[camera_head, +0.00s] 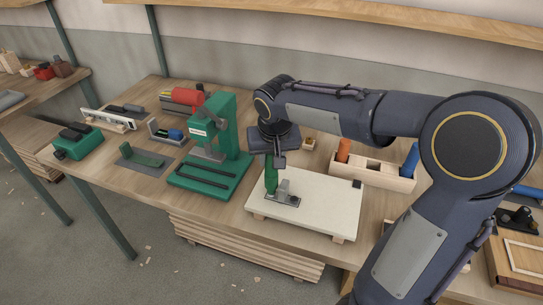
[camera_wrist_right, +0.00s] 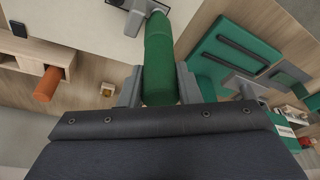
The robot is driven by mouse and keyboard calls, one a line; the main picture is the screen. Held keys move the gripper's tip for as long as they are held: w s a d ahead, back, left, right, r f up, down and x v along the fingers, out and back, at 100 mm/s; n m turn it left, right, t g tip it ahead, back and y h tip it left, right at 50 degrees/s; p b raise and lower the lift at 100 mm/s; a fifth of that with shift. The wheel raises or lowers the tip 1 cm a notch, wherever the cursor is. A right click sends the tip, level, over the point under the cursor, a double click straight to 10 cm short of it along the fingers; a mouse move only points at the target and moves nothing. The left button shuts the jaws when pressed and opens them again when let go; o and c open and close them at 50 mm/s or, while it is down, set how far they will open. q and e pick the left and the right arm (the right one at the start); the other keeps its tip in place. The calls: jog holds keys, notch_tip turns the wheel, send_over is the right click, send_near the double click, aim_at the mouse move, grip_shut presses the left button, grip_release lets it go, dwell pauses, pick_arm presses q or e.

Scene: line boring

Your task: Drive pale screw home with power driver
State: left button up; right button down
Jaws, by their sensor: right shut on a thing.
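My right gripper (camera_head: 276,158) is shut on the green power driver (camera_head: 271,180) and holds it upright, its lower end over the front left part of the white board (camera_head: 325,208). In the right wrist view the driver (camera_wrist_right: 159,60) sits between the two grey fingers. A small grey metal bracket (camera_head: 285,198) lies on the board, right at the driver's lower end; it also shows in the wrist view (camera_wrist_right: 137,8). I cannot make out the pale screw or whether the driver's tip touches anything. My left gripper is not in view.
A green press (camera_head: 215,150) stands close to the left of the board. A wooden holder (camera_head: 372,176) with an orange and a blue cylinder stands behind it. A small dark block (camera_head: 357,184) sits at the board's back right corner. The board's middle is bare.

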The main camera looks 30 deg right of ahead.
jog(key=shift+s+f, duration=0.1)
jog(key=shift+f, duration=0.05)
jog(key=shift+r+p, duration=0.65)
jog(key=shift+r, duration=0.15)
jog(key=shift+r+p, duration=0.6)
jog(key=shift+r, duration=0.45)
notch_tip(320, 180, up, 6)
jog(key=p, duration=0.5)
